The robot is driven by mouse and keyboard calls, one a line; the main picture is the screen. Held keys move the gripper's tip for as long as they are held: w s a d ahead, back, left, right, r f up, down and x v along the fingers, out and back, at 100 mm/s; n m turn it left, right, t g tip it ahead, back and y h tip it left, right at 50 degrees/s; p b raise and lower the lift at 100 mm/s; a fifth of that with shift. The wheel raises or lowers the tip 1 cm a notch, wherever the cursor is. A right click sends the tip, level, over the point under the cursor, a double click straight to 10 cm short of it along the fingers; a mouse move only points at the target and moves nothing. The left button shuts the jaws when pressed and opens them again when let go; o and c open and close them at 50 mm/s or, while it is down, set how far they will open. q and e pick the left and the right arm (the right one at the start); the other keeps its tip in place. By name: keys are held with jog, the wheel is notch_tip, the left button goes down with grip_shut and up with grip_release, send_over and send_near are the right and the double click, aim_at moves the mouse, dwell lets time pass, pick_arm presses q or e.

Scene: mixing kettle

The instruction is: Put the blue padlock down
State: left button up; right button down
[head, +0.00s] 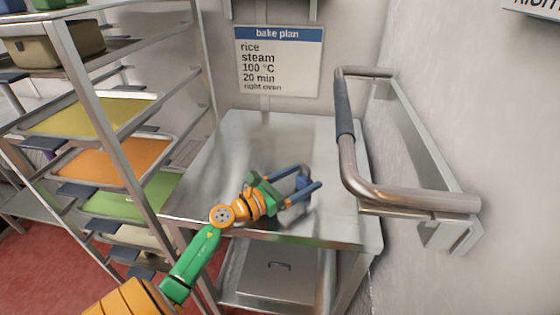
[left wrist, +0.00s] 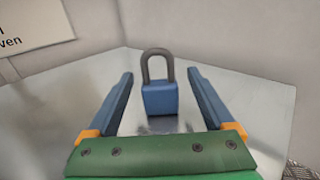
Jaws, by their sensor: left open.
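The blue padlock (left wrist: 160,98) stands upright on the steel table (head: 245,135), its grey shackle pointing up in the left wrist view. In the head view the padlock (head: 304,180) is small and partly hidden by my gripper. My left gripper (head: 309,177) is open, with its two blue fingers on either side of the padlock. In the left wrist view the fingers of the left gripper (left wrist: 163,78) are apart, with a clear gap between each finger and the padlock. My right gripper is not in view.
A bake plan sign (head: 278,62) hangs on the wall behind the table. A rack with coloured trays (head: 118,158) stands at the left. A metal rail with a dark grip (head: 344,110) juts out from the right wall beside the table. The table's back left is clear.

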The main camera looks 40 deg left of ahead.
pick_arm(q)
jog(key=b+v, duration=0.3)
jog(key=v, duration=0.8)
jog(key=shift+f, duration=0.1)
jog(key=shift+s+a, duration=0.1)
jog(key=shift+s, duration=0.2)
